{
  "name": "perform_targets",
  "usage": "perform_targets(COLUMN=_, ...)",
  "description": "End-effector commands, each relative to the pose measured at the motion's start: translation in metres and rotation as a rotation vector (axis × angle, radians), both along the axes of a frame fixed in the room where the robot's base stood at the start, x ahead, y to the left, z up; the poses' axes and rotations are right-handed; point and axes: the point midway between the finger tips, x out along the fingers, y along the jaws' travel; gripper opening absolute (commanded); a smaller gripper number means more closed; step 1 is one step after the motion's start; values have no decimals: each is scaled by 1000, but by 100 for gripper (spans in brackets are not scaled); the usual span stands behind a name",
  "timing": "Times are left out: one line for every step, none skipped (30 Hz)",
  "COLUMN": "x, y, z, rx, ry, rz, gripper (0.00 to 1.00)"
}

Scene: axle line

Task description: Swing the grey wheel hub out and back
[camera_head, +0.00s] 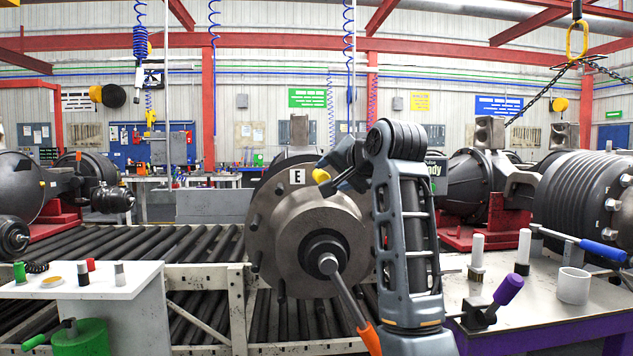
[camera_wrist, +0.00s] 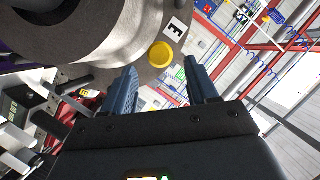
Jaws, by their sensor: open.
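The grey wheel hub (camera_head: 285,235) stands upright in the middle of the head view, a round flange with studs and a central shaft end. A label with an "E" (camera_head: 297,176) is near its top. A yellow knob (camera_head: 320,175) is at its upper right rim. My gripper (camera_head: 333,172) is open beside the knob. In the wrist view the knob (camera_wrist: 161,55) shows just beyond and between the two open fingertips (camera_wrist: 160,68), with the hub (camera_wrist: 112,42) to the upper left. I cannot tell whether a finger touches the knob.
A roller conveyor (camera_head: 130,243) runs behind and below the hub. A white stand with small parts (camera_head: 85,285) is at left; a bench (camera_head: 545,310) with tools and a white cup (camera_head: 573,286) is at right. An orange-handled tool (camera_head: 368,338) extends below the hub's centre.

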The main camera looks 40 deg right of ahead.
Motion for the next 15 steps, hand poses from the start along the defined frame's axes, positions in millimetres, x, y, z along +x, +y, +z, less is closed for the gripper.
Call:
perform_targets(x=1, y=-1, z=2, rx=2, ry=-1, rz=-1, gripper=58)
perform_targets(x=2, y=-2, z=2, rx=3, ry=-1, rz=-1, gripper=58)
perform_targets(x=5, y=-2, z=2, rx=3, ry=0, rz=-1, gripper=58)
perform_targets(x=7, y=-3, z=1, rx=4, ry=2, rz=-1, gripper=58)
perform_targets(x=11, y=-4, z=-1, rx=4, ry=2, rz=0, gripper=58)
perform_targets(x=16, y=-6, z=-2, rx=4, ry=2, rz=-1, gripper=58)
perform_targets(x=20, y=-7, z=-4, rx=5, ry=3, rz=-1, gripper=58)
perform_targets(x=24, y=-8, z=-5, rx=5, ry=3, rz=-1, gripper=58)
perform_targets(x=30, y=-10, z=-7, rx=5, ry=3, rz=-1, gripper=58)
perform_targets(x=34, y=-12, z=-8, rx=5, ry=2, rz=0, gripper=58)
perform_targets(x=39, y=-13, z=-9, rx=5, ry=2, rz=0, gripper=58)
perform_targets(x=44, y=-15, z=-11, rx=5, ry=2, rz=0, gripper=58)
perform_targets(x=48, y=-16, z=-12, rx=4, ry=2, rz=-1, gripper=58)
perform_targets(x=52, y=-17, z=-13, rx=4, ry=2, rz=-1, gripper=58)
perform_targets(x=57, y=-19, z=-14, rx=4, ry=1, rz=0, gripper=58)
